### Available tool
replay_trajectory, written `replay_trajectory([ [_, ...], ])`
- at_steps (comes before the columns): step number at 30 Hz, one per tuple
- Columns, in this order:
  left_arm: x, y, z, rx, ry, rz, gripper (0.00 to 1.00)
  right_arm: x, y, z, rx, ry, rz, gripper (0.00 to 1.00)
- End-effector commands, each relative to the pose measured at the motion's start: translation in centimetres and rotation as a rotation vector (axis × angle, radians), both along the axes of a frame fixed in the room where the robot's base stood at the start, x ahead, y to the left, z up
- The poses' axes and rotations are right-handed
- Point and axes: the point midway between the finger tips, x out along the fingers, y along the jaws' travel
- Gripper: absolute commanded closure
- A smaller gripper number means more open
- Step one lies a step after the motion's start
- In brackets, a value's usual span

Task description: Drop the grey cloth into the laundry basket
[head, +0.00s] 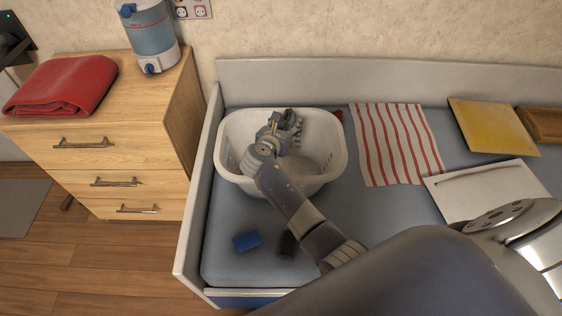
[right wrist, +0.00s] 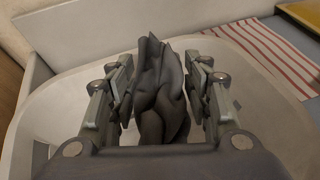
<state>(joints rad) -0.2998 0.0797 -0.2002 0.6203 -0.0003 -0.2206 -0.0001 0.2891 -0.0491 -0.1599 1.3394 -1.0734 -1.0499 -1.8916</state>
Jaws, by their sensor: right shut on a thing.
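My right gripper (head: 285,122) is over the white laundry basket (head: 332,165), which stands on the left part of the blue mattress. In the right wrist view my gripper (right wrist: 163,100) is shut on the grey cloth (right wrist: 158,85), which bunches up between the two fingers. The basket (right wrist: 250,65) shows around and below the cloth there. In the head view the cloth is mostly hidden by the gripper, with a dark part (head: 294,118) showing at the fingers. Whether the cloth touches the basket I cannot tell. My left gripper is not in view.
A red-striped cloth (head: 395,145), a yellow board (head: 493,127) and a white tray (head: 485,190) lie to the right. A blue block (head: 247,241) and a dark item (head: 287,245) lie in front. A wooden dresser (head: 110,160) stands left, bearing a red folded cloth (head: 62,85) and a dispenser (head: 150,38).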

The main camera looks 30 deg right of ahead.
Motion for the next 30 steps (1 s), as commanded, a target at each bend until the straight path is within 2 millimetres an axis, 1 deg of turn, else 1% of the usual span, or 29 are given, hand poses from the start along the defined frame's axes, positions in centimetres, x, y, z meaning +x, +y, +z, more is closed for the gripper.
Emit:
replay_trajectory([
  [7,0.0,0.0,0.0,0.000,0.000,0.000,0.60,0.0,0.0,0.0,0.000,0.000,0.000,0.63],
  [8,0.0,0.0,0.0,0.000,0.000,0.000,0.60,0.0,0.0,0.0,0.000,0.000,0.000,0.50],
  [9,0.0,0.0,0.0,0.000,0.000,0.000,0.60,0.0,0.0,0.0,0.000,0.000,0.000,0.41],
  [10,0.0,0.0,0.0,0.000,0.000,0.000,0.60,0.0,0.0,0.0,0.000,0.000,0.000,0.34],
  [11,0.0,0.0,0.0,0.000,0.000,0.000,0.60,0.0,0.0,0.0,0.000,0.000,0.000,0.31],
  [20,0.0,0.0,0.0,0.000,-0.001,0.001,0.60,0.0,0.0,0.0,0.000,0.000,0.000,0.31],
  [23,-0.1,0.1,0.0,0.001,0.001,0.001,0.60,-0.2,0.3,0.1,0.000,0.000,0.001,0.31],
  [26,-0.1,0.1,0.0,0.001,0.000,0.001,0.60,-1.0,1.0,0.4,0.001,0.000,0.001,0.31],
  [29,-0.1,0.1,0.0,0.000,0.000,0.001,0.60,-2.1,2.2,1.1,0.003,0.000,0.001,0.31],
  [30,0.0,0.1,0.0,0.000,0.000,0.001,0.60,-2.7,2.9,1.5,0.004,-0.001,0.002,0.31],
])
